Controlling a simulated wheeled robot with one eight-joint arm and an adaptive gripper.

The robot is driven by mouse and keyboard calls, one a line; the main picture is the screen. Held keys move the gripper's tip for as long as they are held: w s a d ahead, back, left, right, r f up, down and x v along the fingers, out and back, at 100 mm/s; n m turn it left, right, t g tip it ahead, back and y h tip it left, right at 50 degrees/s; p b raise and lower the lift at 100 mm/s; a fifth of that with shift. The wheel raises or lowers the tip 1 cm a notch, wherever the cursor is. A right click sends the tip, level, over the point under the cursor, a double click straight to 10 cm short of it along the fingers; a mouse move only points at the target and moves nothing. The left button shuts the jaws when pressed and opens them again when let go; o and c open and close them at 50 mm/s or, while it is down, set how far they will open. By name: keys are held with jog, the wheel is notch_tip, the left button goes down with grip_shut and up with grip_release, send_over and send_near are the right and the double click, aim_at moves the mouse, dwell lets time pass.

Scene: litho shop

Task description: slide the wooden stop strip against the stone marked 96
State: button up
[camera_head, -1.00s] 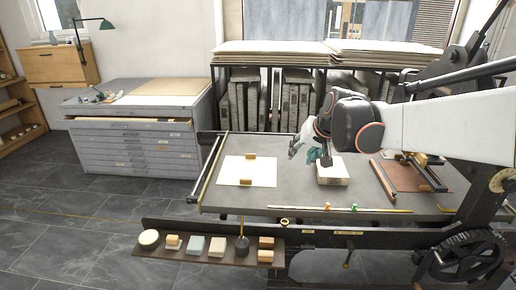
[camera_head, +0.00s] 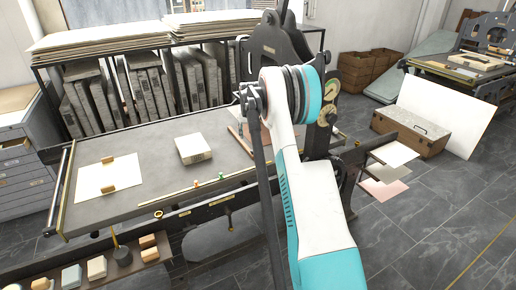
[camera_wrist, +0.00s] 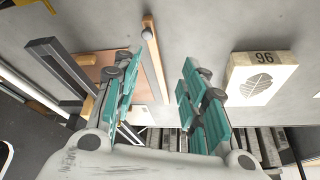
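The stone marked 96 (camera_wrist: 262,78) is a pale block with a leaf print, at the right of the wrist view. In the head view the pale stone (camera_head: 195,148) lies on the grey press bed. The wooden stop strip (camera_wrist: 154,62) is a narrow light-wood bar with a small knob, left of the stone with a clear gap of bed between them. In the head view the strip (camera_head: 240,142) is partly covered by my arm. My gripper (camera_wrist: 155,75) is open and empty, its teal fingers apart with the strip showing between them. The head view hides the fingers.
A reddish board (camera_wrist: 105,68) lies left of the strip. A white sheet with two wooden blocks (camera_head: 108,177) lies at the bed's left. A thin rule with coloured markers (camera_head: 170,191) lies near the front edge. Bare bed (camera_head: 150,140) surrounds the stone.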

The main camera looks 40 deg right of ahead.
jog(key=d+f, duration=0.2)
jog(key=b, duration=0.4)
send_near(252, 151)
jog(key=x, duration=0.8)
jog(key=shift+d, duration=0.15)
jog(key=shift+r, duration=0.1)
grip_shut()
